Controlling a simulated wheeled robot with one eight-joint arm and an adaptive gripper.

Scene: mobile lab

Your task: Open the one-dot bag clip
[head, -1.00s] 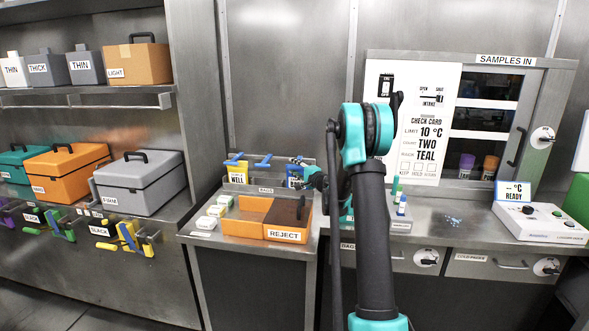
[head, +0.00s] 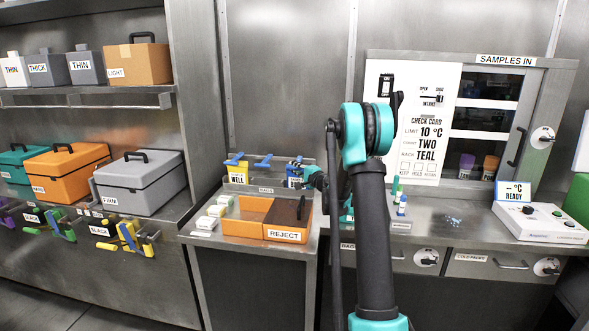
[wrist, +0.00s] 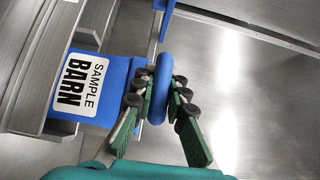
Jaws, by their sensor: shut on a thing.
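A blue bag (wrist: 95,85) labelled SAMPLE BARN hangs at the left of the wrist view. In the head view it is the blue bag (head: 295,175) at the right end of the bag rack. A blue rounded clip part (wrist: 161,88) stands beside the bag's edge. My gripper (wrist: 159,91) is shut on this part, with one dark-padded finger on each side. I see no dots on the clip, so I cannot tell its number. In the head view my arm hides part of the gripper.
A yellow bag (head: 237,174) labelled WELL hangs left on the rack, with another blue clip (head: 263,161) between the bags. Bare metal wall lies right of the clip in the wrist view.

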